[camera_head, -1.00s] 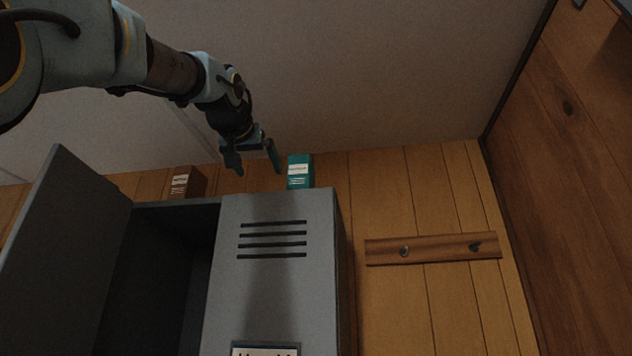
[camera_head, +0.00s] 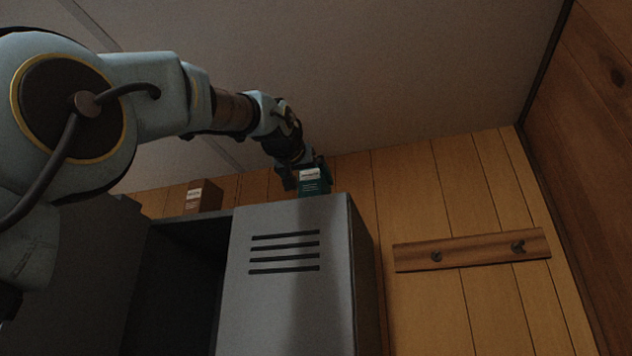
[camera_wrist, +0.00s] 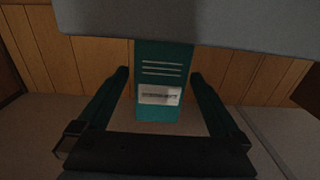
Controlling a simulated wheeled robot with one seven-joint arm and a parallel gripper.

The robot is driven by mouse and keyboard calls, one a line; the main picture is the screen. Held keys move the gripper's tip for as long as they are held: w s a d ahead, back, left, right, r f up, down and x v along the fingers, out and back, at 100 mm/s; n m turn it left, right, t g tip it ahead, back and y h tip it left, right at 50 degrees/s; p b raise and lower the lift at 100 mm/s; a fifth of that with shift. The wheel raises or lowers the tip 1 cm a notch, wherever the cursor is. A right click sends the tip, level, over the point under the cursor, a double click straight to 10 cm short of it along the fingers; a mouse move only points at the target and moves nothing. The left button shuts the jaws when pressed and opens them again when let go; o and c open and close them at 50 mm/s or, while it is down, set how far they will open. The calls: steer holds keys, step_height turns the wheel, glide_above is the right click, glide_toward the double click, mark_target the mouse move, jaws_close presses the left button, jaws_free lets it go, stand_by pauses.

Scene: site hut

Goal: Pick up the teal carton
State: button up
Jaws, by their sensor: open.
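The teal carton (camera_head: 314,186) stands upright on top of the grey locker (camera_head: 335,222), near its right side, with a white label on its upper front. In the wrist view the carton (camera_wrist: 160,70) appears upside down, between the two fingers. My gripper (camera_head: 306,175) is at the carton's upper part. In the wrist view my gripper (camera_wrist: 160,82) is open, with a finger on each side of the carton and small gaps showing. The carton's back is hidden.
A brown carton (camera_head: 205,197) stands to the left on the locker top. The locker's left door (camera_head: 75,265) is open, showing a dark compartment. A hook rail (camera_head: 470,250) is on the plank wall at right. The ceiling is close above my arm.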

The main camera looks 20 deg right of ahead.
steer(key=p+x, duration=0.2)
steer(key=x, duration=0.2)
steer(key=shift+w+d+f+p, duration=0.15)
steer(key=shift+w+d+p, duration=0.1)
steer(key=shift+w+p, duration=0.1)
steer(key=shift+s, duration=0.1)
steer(key=shift+f, duration=0.1)
steer(key=shift+c, duration=0.4)
steer(key=c, duration=1.3)
